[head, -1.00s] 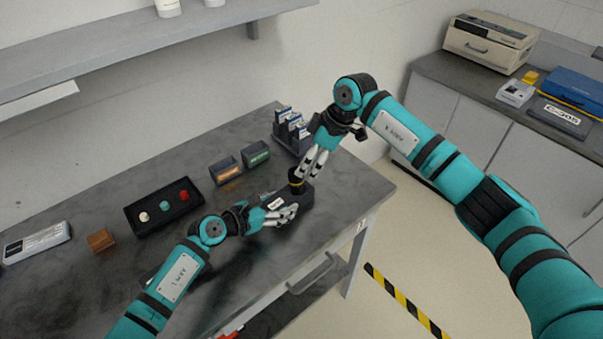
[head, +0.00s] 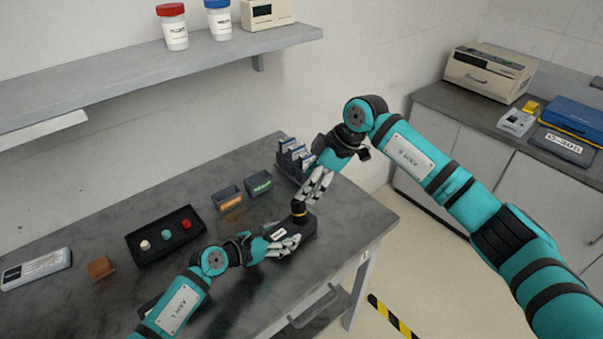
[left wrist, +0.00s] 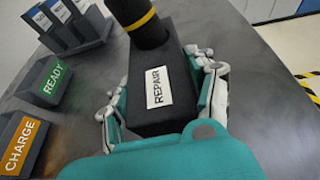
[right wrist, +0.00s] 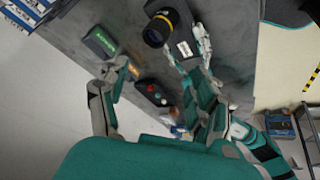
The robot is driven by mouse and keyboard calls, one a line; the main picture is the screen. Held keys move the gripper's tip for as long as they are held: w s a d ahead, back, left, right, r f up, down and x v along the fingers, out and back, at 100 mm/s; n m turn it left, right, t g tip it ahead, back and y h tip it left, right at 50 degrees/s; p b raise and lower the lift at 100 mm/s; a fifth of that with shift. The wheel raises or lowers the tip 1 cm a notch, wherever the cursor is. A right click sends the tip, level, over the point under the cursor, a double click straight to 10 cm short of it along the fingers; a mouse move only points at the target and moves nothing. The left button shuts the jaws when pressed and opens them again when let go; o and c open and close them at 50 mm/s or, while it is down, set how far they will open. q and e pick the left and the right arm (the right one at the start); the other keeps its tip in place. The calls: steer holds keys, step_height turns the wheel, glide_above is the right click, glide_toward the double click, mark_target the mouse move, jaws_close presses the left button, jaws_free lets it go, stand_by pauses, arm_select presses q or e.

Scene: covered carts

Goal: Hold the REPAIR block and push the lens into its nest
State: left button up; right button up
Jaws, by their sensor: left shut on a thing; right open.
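The REPAIR block (head: 308,229) is a dark block with a white label, on the grey bench near its right end. My left gripper (head: 290,243) is shut on it, with fingers along both sides, as the left wrist view shows around the block (left wrist: 165,118). The lens (head: 299,209), a black cylinder with a yellow ring, stands on the block's far end; it also shows in the left wrist view (left wrist: 138,18) and right wrist view (right wrist: 157,32). How deep it sits is hidden. My right gripper (head: 311,197) is open and empty just above and beside the lens.
Small bins marked CHARGE (left wrist: 22,145) and READY (left wrist: 52,82) stand left of the block. A rack of cards (head: 292,158) is behind. A black tray (head: 140,253) with coloured knobs and a brown cube (head: 101,268) lie further left. The bench's front right is clear.

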steer(key=s+a+r+n+t+y, duration=0.2)
steer(key=a+r+n+t+y, duration=0.35)
steer(key=a+n, duration=0.3)
steer(key=s+a+r+n+t+y, duration=0.1)
steer(key=a+r+n+t+y, duration=0.5)
steer(key=a, duration=0.3)
steer(key=n+h, duration=0.5)
steer(key=h, duration=1.3)
glide_toward(298, 211)
steer(key=x, duration=1)
steer(key=shift+t, duration=0.25)
jaws_close()
